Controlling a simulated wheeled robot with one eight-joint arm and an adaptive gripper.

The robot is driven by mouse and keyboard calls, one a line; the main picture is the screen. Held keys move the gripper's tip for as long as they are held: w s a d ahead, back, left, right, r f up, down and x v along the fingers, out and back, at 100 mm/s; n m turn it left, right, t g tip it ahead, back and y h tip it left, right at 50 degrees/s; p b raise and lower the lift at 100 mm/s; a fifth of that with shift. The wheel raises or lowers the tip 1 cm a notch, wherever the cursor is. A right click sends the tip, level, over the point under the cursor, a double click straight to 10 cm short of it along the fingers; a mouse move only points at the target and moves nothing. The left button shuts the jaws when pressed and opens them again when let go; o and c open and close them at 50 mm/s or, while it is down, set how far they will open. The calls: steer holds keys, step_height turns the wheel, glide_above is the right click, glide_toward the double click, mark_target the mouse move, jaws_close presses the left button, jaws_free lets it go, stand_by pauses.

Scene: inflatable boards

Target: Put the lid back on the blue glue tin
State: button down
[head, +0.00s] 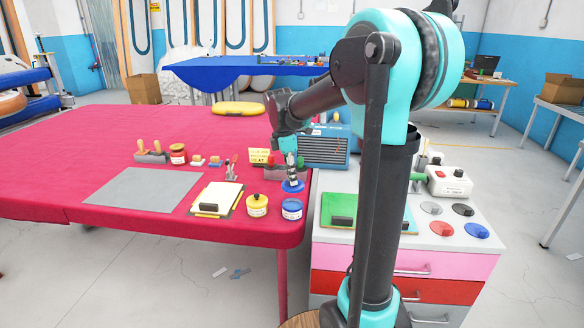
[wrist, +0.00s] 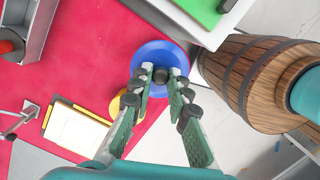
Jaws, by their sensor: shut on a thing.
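The blue glue tin (head: 291,210) stands upright at the near right corner of the red table, with a pale label. My gripper (head: 291,170) is above the table just behind the tin, pointing down. It is shut on the black knob of a blue lid (head: 293,186). In the wrist view my gripper (wrist: 165,85) has its fingertips at the knob, and the round blue lid (wrist: 150,58) lies under them. The lid appears apart from the tin in the head view. The tin is not distinguishable in the wrist view.
A yellow tin (head: 257,205) stands just left of the blue tin. A notepad (head: 217,198), grey mat (head: 145,189) and red tin (head: 178,154) are further left. A blue radio-like box (head: 325,148) is behind. Several round lids, including a blue one (head: 475,230), lie on the cabinet.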

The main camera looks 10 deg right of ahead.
steer(key=shift+s+a+f, duration=0.1)
steer(key=shift+s+f, duration=0.15)
steer(key=shift+f, duration=3.1)
steer(key=shift+f, duration=0.2)
steer(key=c, duration=1.4)
jaws_free()
steer(key=shift+o, duration=0.2)
steer(key=o, duration=0.5)
steer(key=shift+r, duration=0.1)
steer(key=shift+r, duration=3.45)
